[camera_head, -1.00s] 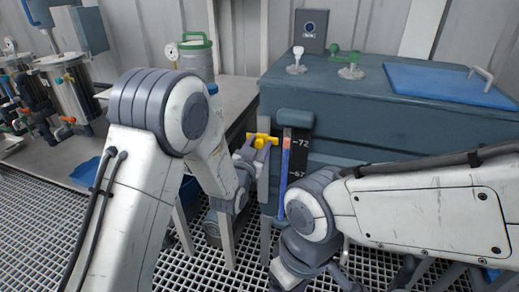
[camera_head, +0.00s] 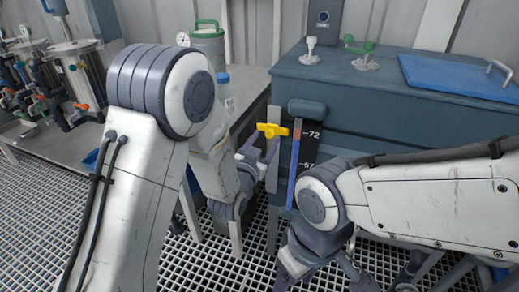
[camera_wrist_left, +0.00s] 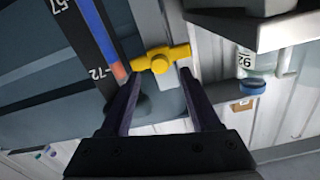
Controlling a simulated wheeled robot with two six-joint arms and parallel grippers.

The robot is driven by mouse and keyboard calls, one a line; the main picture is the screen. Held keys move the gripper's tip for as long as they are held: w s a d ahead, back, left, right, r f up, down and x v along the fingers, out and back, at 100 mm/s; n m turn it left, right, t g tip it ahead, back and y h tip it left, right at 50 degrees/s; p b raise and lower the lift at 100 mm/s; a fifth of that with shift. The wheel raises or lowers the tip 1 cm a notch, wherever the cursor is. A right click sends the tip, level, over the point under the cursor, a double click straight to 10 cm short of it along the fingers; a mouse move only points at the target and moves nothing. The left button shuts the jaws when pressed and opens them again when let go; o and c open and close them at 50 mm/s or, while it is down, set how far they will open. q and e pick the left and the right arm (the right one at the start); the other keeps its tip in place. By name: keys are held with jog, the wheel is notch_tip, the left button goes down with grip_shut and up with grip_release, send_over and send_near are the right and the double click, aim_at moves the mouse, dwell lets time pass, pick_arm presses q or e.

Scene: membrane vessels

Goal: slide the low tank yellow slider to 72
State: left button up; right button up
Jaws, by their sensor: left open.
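The yellow slider (camera_head: 272,130) is a T-shaped handle on an upright grey rail at the left end of the low tank (camera_head: 385,100). It stands about level with the 72 mark on the black scale (camera_head: 308,148); I cannot tell the exact reading. In the left wrist view the slider (camera_wrist_left: 160,59) lies just beyond the fingertips. My left gripper (camera_head: 261,146) is open, its fingers (camera_wrist_left: 158,76) pointing at the handle, one to each side of its middle, not closed on it.
A red and blue strip (camera_head: 294,165) runs beside the scale. A workbench (camera_head: 246,88) with a green-lidded container (camera_head: 208,45) stands left of the tank. Green and white valves (camera_head: 361,55) and a blue lid (camera_head: 455,78) are on the tank top. Grating covers the floor.

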pick_arm(q)
jog(key=v, duration=0.5)
jog(key=shift+s+p, duration=0.2)
jog(key=shift+p, duration=0.15)
